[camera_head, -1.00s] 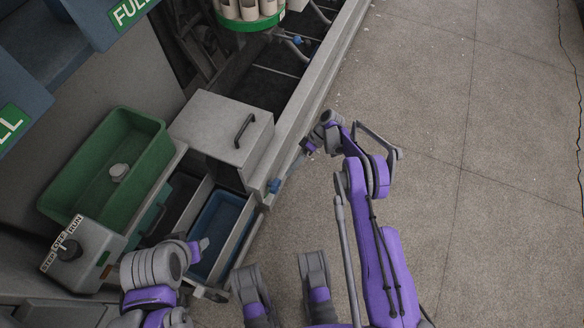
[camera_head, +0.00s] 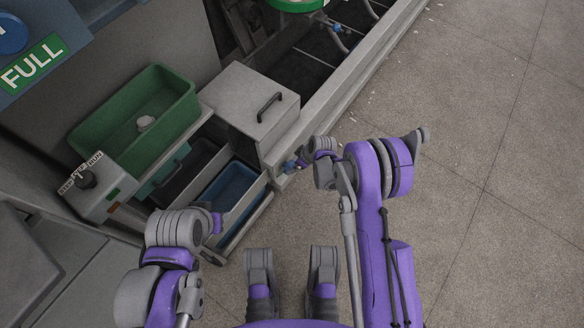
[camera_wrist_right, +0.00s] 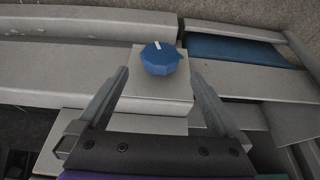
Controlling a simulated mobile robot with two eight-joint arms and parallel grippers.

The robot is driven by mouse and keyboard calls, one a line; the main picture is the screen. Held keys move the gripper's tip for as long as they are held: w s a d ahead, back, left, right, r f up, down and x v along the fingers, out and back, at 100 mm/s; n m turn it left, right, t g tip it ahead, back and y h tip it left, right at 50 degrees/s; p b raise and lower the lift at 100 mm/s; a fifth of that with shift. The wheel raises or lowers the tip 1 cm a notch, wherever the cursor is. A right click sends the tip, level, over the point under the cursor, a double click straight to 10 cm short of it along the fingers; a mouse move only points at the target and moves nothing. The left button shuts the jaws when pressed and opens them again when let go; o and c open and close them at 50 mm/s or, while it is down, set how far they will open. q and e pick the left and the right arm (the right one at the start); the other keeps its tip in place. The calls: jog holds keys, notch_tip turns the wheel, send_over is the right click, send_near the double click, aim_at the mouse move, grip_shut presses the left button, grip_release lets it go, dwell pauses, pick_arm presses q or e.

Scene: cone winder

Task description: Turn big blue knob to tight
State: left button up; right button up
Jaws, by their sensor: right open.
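The big blue knob (camera_wrist_right: 160,62) sits on a pale grey block (camera_wrist_right: 158,92) in the right wrist view. It is faceted, with a white mark near its far edge, slightly left of its middle. I see no readable "tight" label. In the head view the knob (camera_head: 288,166) is a small blue shape on the machine's side, beside my right gripper (camera_head: 298,160). My right gripper is open in the wrist view (camera_wrist_right: 159,78), its fingers on either side of the knob's near side, with no clear contact. My left arm's end (camera_head: 212,222) shows, but its jaws cannot be made out.
A grey box with a black handle (camera_head: 269,107) stands beside the knob. A green tray (camera_head: 167,83), a blue bin (camera_head: 230,190) and a switch box (camera_head: 98,187) are further left. Open floor (camera_head: 480,130) lies to the right.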

aim_at(291, 167)
jog(key=b+x, duration=0.2)
jog(key=x, duration=0.6)
jog(key=shift+a+f, duration=0.15)
jog(key=shift+f, duration=0.05)
jog(key=c, duration=1.2)
jog(key=shift+g, duration=0.3)
jog(key=shift+w+m+g+y, duration=0.1)
jog(key=shift+m+g+y, duration=0.2)
jog(key=shift+g+y, duration=0.6)
jog(key=shift+m+g+y, duration=0.3)
jog(key=shift+g+y, duration=0.4)
jog(key=shift+g, duration=0.3)
